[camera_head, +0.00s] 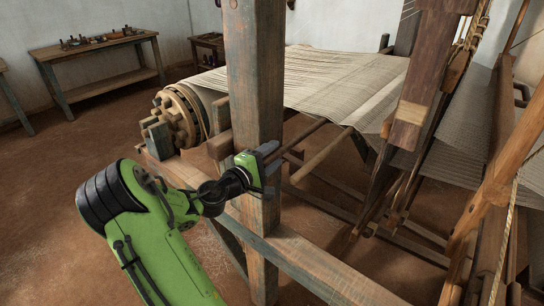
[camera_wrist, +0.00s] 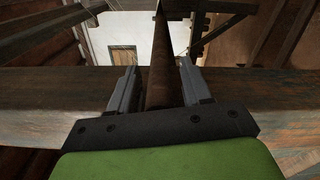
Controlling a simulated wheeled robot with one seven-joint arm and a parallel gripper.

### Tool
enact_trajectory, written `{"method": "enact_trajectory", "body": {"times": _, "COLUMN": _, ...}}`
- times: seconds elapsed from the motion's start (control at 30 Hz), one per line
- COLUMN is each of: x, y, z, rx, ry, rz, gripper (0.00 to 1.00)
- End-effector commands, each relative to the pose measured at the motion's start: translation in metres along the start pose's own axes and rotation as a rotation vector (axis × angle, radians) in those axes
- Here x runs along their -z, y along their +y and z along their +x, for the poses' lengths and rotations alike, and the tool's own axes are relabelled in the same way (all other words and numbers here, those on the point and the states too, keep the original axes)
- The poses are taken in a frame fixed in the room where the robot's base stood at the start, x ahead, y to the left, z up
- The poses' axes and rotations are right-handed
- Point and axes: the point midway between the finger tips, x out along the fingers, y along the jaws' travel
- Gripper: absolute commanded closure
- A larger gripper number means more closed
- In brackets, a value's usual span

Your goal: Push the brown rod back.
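The brown rod (camera_wrist: 162,65) shows in the wrist view as a dark brown bar running away from my gripper, narrowing with distance. My gripper (camera_wrist: 157,85) has one grey finger on each side of it. The fingers stand apart, with narrow gaps beside the rod; I cannot tell how far the rod lies below them. In the head view my gripper (camera_head: 270,160) is at the right side of the thick wooden post, and a brown rod (camera_head: 302,137) runs from near it toward the back right. The fingertips are hard to make out there.
The upright post (camera_head: 255,80) stands right beside my gripper. A lower frame beam (camera_head: 310,262) runs to the front right. A lighter rod (camera_head: 322,153) lies alongside. The woven cloth (camera_head: 335,78) stretches behind, with the toothed wheel (camera_head: 180,115) at left. Floor at left is clear.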

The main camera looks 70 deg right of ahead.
Motion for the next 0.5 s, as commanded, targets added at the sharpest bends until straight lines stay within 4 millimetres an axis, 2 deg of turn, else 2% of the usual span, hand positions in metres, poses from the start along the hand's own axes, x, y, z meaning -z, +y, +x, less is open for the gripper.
{"method": "enact_trajectory", "body": {"times": 0.17, "x": -0.001, "y": 0.000, "z": -0.001, "rx": 0.000, "ry": -0.001, "rz": -0.001, "gripper": 0.52}}
{"method": "enact_trajectory", "body": {"times": 0.27, "x": 0.001, "y": 0.000, "z": -0.013, "rx": 0.001, "ry": 0.002, "rz": -0.001, "gripper": 0.52}}
{"method": "enact_trajectory", "body": {"times": 0.5, "x": 0.001, "y": 0.000, "z": -0.078, "rx": 0.000, "ry": 0.007, "rz": -0.003, "gripper": 0.52}}
